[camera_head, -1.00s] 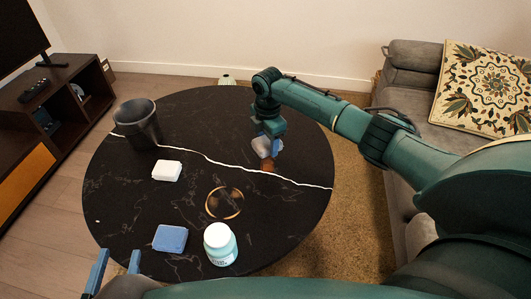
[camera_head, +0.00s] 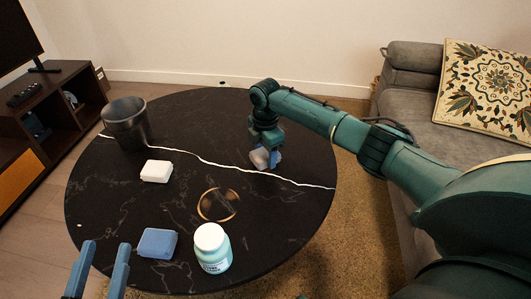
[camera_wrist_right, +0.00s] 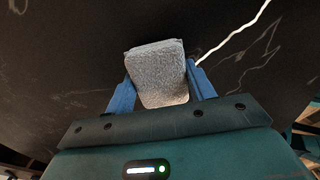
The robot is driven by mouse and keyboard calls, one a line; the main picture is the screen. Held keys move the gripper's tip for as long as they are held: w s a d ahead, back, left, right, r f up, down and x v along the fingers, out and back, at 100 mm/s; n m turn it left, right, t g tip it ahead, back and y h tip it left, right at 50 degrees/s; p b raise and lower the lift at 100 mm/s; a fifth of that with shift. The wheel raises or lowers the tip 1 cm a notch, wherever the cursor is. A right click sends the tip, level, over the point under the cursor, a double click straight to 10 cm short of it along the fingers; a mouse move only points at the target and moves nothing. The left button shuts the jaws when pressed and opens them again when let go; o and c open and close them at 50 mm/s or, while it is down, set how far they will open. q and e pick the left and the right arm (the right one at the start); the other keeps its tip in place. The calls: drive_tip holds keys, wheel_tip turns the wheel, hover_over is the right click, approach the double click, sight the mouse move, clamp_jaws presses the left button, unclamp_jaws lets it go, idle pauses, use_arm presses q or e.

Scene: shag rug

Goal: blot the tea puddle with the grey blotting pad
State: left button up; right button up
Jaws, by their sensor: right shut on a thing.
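The grey blotting pad (camera_head: 260,158) is held in my right gripper (camera_head: 268,154), low over the far right of the round black table. In the right wrist view the grey pad (camera_wrist_right: 158,75) sits between the two blue fingers of my right gripper (camera_wrist_right: 160,84). I cannot tell whether the pad touches the table. No brown tea puddle shows now around or beside the pad; the pad and gripper cover that spot. My left gripper (camera_head: 106,246) is open and empty at the table's front left edge.
The black table (camera_head: 110,205) also bears a dark bucket (camera_head: 126,124), a white block (camera_head: 156,171), a blue sponge-like block (camera_head: 157,243), a white-lidded jar (camera_head: 212,248) and a thin brown ring (camera_head: 218,204). A grey sofa (camera_head: 420,110) stands at the right.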

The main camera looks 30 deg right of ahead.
use_arm(q)
drive_tip(key=shift+f, duration=0.2)
use_arm(e)
drive_tip(key=shift+f, duration=0.55)
idle(1.3)
drive_tip(key=shift+r+p, duration=0.45)
drive_tip(key=shift+r, duration=0.1)
drive_tip(key=shift+r+p, duration=0.4)
drive_tip(key=shift+p, duration=0.05)
drive_tip(key=shift+r+p, duration=0.35)
drive_tip(key=shift+p, duration=0.05)
drive_tip(key=shift+r+p, duration=0.65)
drive_tip(key=shift+p, duration=0.15)
drive_tip(key=shift+r+p, duration=0.65)
drive_tip(key=shift+p, duration=0.1)
drive_tip(key=shift+r+p, duration=0.9)
drive_tip(key=shift+p, duration=0.1)
use_arm(q)
drive_tip(key=a+g+y, duration=0.1)
drive_tip(key=a+y, duration=0.1)
drive_tip(key=shift+r+g+y, duration=0.15)
drive_tip(key=shift+g+y, duration=0.15)
drive_tip(key=shift+g, duration=0.1)
